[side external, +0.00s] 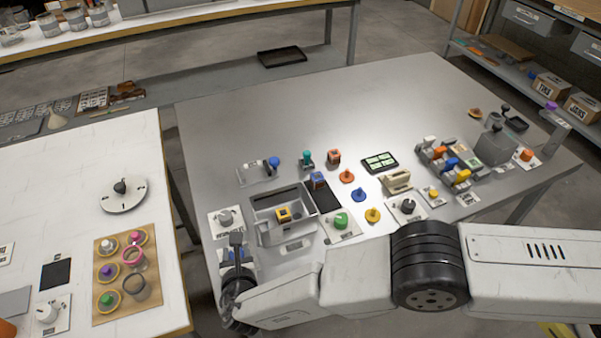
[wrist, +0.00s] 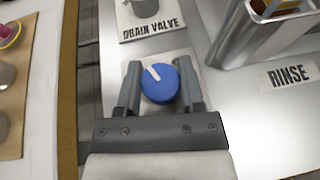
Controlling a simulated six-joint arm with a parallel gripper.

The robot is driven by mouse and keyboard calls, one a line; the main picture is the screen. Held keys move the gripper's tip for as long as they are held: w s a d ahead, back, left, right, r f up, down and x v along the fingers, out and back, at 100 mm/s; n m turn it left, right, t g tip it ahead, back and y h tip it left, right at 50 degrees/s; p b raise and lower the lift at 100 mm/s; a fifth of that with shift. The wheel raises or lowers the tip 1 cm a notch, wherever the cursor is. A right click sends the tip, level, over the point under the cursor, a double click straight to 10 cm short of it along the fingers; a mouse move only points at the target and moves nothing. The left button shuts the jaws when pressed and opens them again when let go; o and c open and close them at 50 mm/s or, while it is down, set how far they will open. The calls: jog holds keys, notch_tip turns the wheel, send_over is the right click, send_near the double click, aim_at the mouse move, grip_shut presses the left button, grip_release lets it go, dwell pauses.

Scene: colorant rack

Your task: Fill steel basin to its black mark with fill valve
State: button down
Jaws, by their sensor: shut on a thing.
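A blue round knob (wrist: 160,84) with a white pointer line sits on a white plate in the wrist view. The pointer aims up and to the left. Its plate shows no readable label, so I take it as the fill valve. My gripper (wrist: 160,88) is shut on the knob, one finger on each side. In the side view my gripper (side external: 237,254) is at the table's near left corner. I cannot make out the black mark or water level.
The grey drain valve knob (wrist: 145,7) is beyond the blue knob, on a labelled plate. A RINSE label (wrist: 288,75) lies in front of the basin. A green knob (side external: 341,220) and several coloured pieces stand right of the basin. The table's back middle is clear.

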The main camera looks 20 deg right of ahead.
aim_at(233, 256)
dwell(0.3)
jog(key=shift+c, duration=1.1)
grip_release()
jog(key=shift+s, duration=0.1)
jog(key=shift+s+a+r, duration=0.15)
jog(key=shift+s+r, duration=0.2)
jog(key=shift+s, duration=0.25)
jog(key=v, duration=0.3)
jog(key=shift+s+r, duration=0.1)
notch_tip(233, 256, up, 5)
jog(key=shift+s, duration=0.1)
jog(key=shift+r, duration=1)
